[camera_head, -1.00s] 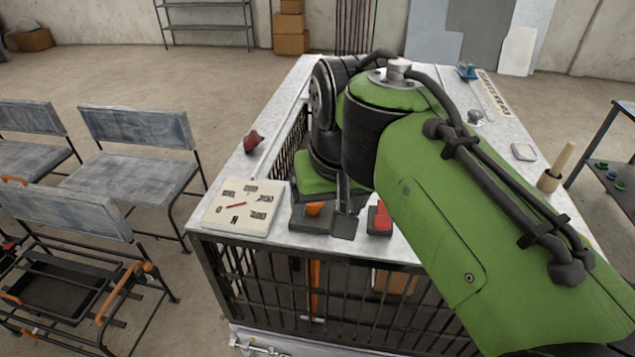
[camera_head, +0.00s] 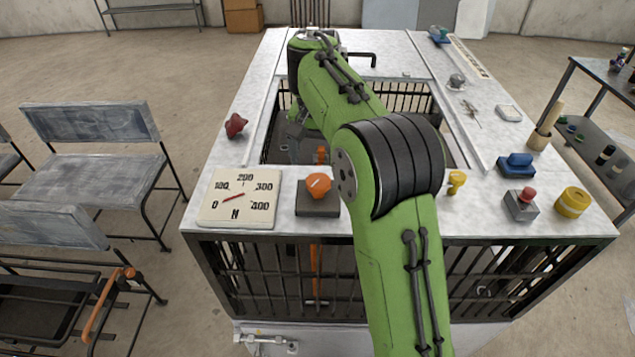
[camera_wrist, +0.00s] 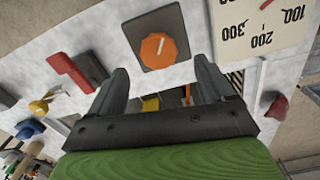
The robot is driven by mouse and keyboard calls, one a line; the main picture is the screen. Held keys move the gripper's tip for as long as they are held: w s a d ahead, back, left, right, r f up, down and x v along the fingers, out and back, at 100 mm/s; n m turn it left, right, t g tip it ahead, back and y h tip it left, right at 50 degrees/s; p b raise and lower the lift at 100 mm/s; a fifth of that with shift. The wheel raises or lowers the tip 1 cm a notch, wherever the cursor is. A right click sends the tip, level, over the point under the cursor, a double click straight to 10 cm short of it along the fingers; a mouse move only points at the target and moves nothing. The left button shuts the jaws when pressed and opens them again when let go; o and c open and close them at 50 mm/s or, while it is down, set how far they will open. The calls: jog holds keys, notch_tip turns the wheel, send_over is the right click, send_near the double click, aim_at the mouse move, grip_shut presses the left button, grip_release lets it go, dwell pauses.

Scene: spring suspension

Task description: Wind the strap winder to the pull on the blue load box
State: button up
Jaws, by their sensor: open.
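An orange knob (camera_head: 319,186) with a pale pointer mark sits on a dark square plate at the front of the table. It also shows in the wrist view (camera_wrist: 158,49). I cannot tell whether this is the strap winder. A cream gauge (camera_head: 240,197) marked 0 to 400 and N lies left of it, its short red needle slanted near the low marks. A blue block (camera_head: 517,166) lies front right; I cannot tell if it is the load box. My gripper (camera_wrist: 162,68) is open and empty, apart from the knob, which appears beyond and between its fingers.
The table has a barred opening (camera_head: 410,98) in its middle. A red star-shaped knob (camera_head: 235,125) lies left. A red-topped grey box (camera_head: 521,204), yellow cylinder (camera_head: 573,202) and yellow key-like piece (camera_head: 456,182) are front right. A red block (camera_wrist: 76,70) is near my gripper.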

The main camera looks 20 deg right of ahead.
aim_at(317, 181)
notch_tip(317, 181, down, 6)
jog(key=shift+s+d+r+b, duration=0.1)
jog(key=shift+r+b, duration=0.05)
jog(key=shift+b, duration=0.55)
jog(key=c, duration=1)
jog(key=shift+c, duration=0.2)
jog(key=shift+r+m, duration=0.1)
jog(key=shift+m, duration=3)
